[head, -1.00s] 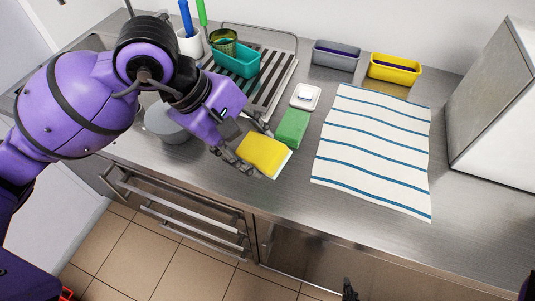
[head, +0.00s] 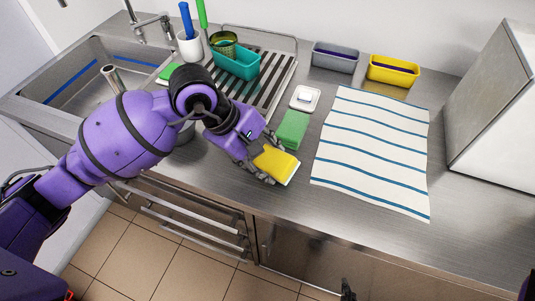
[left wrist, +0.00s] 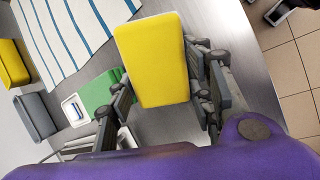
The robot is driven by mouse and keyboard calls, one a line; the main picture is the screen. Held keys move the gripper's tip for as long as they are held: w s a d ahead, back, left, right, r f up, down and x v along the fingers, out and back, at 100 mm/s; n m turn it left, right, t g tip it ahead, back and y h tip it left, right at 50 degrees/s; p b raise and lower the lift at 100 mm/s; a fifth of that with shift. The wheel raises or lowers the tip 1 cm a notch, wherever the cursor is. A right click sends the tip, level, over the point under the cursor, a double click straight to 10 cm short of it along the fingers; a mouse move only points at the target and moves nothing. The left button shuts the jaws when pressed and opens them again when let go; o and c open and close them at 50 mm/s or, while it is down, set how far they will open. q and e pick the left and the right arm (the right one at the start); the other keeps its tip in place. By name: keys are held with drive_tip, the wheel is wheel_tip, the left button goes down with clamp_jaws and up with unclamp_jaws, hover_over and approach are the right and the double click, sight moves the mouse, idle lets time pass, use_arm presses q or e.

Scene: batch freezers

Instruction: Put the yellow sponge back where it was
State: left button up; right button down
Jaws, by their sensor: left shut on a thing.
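The yellow sponge (head: 277,165), with a pale underside, is between the fingers of my left gripper (head: 262,165) at the counter's front part. In the left wrist view the sponge (left wrist: 155,60) stands out between the two fingers of the left gripper (left wrist: 165,90), which is shut on it. I cannot tell if its underside touches the counter. A green sponge (head: 292,130) lies just behind it. Only a dark bit of my right gripper (head: 347,290) shows at the bottom edge; its fingers cannot be made out.
A striped towel (head: 372,145) lies to the right. A white dish with soap (head: 304,98) sits behind the green sponge. Grey (head: 335,57) and yellow (head: 393,70) bins stand at the back. A drying rack (head: 283,85) and a sink (head: 75,62) are left. Bare counter lies in front of the towel.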

use_arm(q)
drive_tip(key=shift+f, duration=0.2)
drive_tip(key=o, duration=1)
drive_tip(key=shift+r, duration=0.35)
drive_tip(key=v, duration=1.1)
drive_tip(key=shift+a+r, duration=0.25)
drive_tip(key=shift+r, duration=0.1)
